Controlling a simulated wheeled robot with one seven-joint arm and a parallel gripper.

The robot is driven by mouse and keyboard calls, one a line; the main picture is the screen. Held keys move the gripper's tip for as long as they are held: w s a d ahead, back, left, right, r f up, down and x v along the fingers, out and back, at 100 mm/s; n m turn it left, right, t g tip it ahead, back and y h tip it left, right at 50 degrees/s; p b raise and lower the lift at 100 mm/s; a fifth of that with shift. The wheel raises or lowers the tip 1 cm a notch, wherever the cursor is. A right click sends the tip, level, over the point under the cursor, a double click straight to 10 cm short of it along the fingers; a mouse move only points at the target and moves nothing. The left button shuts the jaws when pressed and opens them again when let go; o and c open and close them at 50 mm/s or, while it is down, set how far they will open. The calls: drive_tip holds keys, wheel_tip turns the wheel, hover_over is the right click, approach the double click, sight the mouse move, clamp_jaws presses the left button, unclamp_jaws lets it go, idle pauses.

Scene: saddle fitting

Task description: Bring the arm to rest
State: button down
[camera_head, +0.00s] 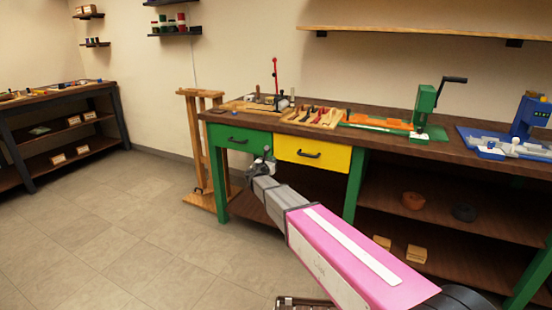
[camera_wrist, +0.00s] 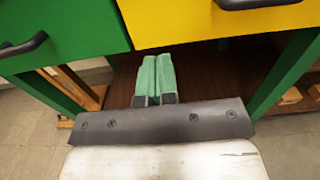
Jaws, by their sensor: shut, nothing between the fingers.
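My gripper (camera_head: 266,157) is at the end of my pink and grey arm, in front of the workbench (camera_head: 350,132) near the green drawer (camera_head: 238,138) and the yellow drawer (camera_head: 312,153). In the wrist view my gripper (camera_wrist: 155,75) shows two greenish fingers side by side, pressed together with nothing between them. They point at the open space under the drawers. The green drawer (camera_wrist: 60,30) and yellow drawer (camera_wrist: 220,20) lie just above and beyond the fingertips in that view. Both drawers look closed. I cannot tell the exact gap between gripper and bench.
A wooden stand (camera_head: 196,150) is left of the bench. Tools, a green press (camera_head: 425,105) and a blue machine (camera_head: 528,118) are on the benchtop. The tiled floor (camera_head: 120,230) at left is clear.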

drive_tip(key=s+d+f+m+g+h, duration=0.1)
drive_tip(key=s+d+f+m+g, duration=0.2)
drive_tip(key=s+d+m, duration=0.35)
drive_tip(key=s+d+f+m+g, duration=0.4)
drive_tip(key=d, duration=0.6)
drive_tip(key=s+d+f+m+g+h, duration=0.1)
drive_tip(key=s+d+f+m+g, duration=0.2)
drive_tip(key=s+d+m, duration=0.4)
drive_tip(key=s+d+f+m+g+y, duration=0.3)
drive_tip(key=s+d+m+y, duration=0.1)
drive_tip(key=s+m, duration=0.3)
drive_tip(key=s+d+f+m+g+y, duration=0.2)
drive_tip(key=s+d+m+g+y, duration=0.2)
drive_tip(key=s+m, duration=0.3)
drive_tip(key=shift+s+f, duration=0.4)
drive_tip(key=shift+s, duration=2.15)
drive_tip(key=shift+m, duration=0.25)
